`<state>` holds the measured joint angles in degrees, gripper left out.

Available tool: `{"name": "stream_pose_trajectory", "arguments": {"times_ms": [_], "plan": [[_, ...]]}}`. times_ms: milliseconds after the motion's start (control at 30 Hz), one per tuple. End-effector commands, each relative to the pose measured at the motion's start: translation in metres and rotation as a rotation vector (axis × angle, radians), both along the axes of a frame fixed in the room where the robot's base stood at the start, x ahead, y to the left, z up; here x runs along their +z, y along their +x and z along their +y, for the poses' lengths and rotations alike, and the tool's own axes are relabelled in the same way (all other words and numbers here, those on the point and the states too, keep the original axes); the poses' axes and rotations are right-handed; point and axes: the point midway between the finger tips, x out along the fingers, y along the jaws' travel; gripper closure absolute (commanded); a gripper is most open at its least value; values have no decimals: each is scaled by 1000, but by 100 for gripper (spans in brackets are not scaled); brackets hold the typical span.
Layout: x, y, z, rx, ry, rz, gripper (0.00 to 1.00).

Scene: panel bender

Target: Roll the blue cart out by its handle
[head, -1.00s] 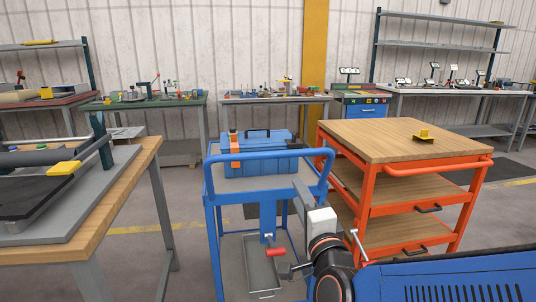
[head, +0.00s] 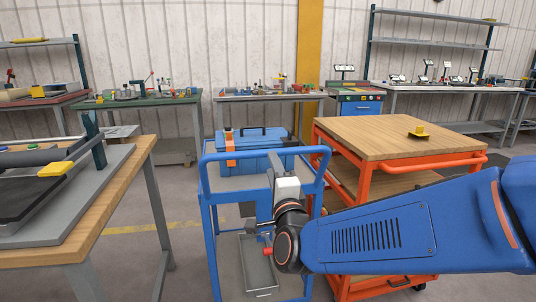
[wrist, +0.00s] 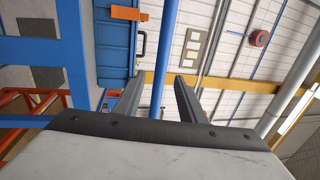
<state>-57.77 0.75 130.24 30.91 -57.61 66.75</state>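The blue cart (head: 209,196) stands ahead of me in the head view, with its blue handle (head: 229,157) across its near side at the top. My gripper (head: 273,172) is up at the right half of this handle. In the wrist view, the handle bar (wrist: 166,50) runs between the two fingers of my gripper (wrist: 158,88). The fingers are apart, with a visible gap on each side of the bar. In the head view my wrist and arm hide part of the cart's right side and lower shelf.
A blue toolbox (head: 258,158) with an orange latch sits on the cart's top. An orange cart with a wooden top (head: 385,138) stands close on the right. A wooden bench (head: 137,168) is close on the left. Grey floor (head: 188,245) shows between bench and blue cart.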

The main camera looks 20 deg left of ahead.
Motion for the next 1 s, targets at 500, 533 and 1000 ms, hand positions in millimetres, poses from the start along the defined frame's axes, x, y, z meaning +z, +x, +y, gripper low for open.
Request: {"name": "stream_pose_trajectory", "arguments": {"times_ms": [500,533,1000], "plan": [[13,58,35,0,-1,-1,63],[14,59,36,0,-1,-1,63],[14,61,37,0,-1,0,94]]}}
